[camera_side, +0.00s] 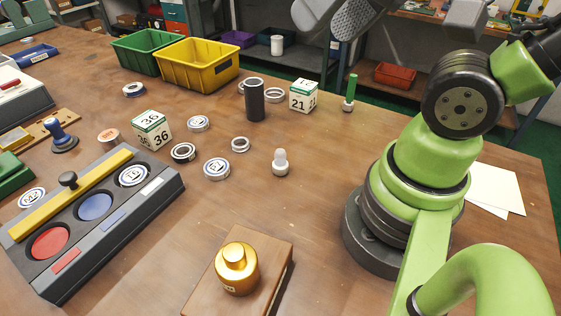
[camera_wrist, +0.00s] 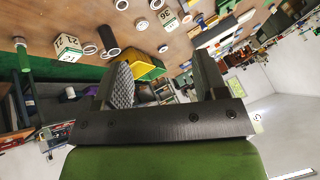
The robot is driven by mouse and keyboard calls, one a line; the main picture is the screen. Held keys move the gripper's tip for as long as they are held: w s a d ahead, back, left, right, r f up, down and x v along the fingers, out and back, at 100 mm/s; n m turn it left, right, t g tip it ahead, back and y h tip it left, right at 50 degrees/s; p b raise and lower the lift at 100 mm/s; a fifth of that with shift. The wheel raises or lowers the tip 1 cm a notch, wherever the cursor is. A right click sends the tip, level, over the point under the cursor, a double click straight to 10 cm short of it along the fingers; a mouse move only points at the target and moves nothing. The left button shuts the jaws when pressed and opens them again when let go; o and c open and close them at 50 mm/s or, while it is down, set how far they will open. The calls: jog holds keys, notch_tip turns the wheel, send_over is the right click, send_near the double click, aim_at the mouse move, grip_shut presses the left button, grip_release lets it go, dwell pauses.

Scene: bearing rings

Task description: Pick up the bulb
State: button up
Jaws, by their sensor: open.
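The bulb (camera_side: 280,162) is a small white piece with a rounded top and a wider base. It stands upright on the brown table in the side view, between the rings and my arm's base. I cannot make it out in the wrist view. My gripper (camera_side: 335,22) is at the top edge of the side view, partly cut off, high above and away from the bulb. In the wrist view its two fingers (camera_wrist: 161,68) are wide apart with nothing between them.
Several rings lie left of the bulb, near a black cylinder (camera_side: 255,100) and numbered cubes (camera_side: 303,95). A green-handled stamp (camera_side: 349,93) stands behind. A brass weight (camera_side: 237,268) sits on a wooden block in front. Yellow (camera_side: 198,65) and green bins are at the back.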

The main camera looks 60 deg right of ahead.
jog(key=w+d+f+g+h, duration=0.1)
jog(key=w+d+f+g, duration=0.1)
jog(key=w+f, duration=0.25)
jog(key=n+g, duration=0.2)
jog(key=g, duration=0.1)
send_over(280, 162)
jog(key=s+d+x, duration=0.1)
jog(key=x, duration=0.5)
jog(key=f, duration=0.5)
jog(key=f+g, duration=0.1)
jog(key=f, duration=0.3)
jog(key=w+f+n+g+h, duration=0.1)
jog(key=f, duration=0.4)
jog(key=shift+d+f, duration=0.35)
jog(key=shift+d, duration=0.05)
jog(key=shift+s+a+f, duration=0.1)
jog(key=shift+f, duration=1.4)
jog(key=shift+s+f, duration=0.1)
jog(key=shift+f, duration=1.35)
jog(key=c, duration=1)
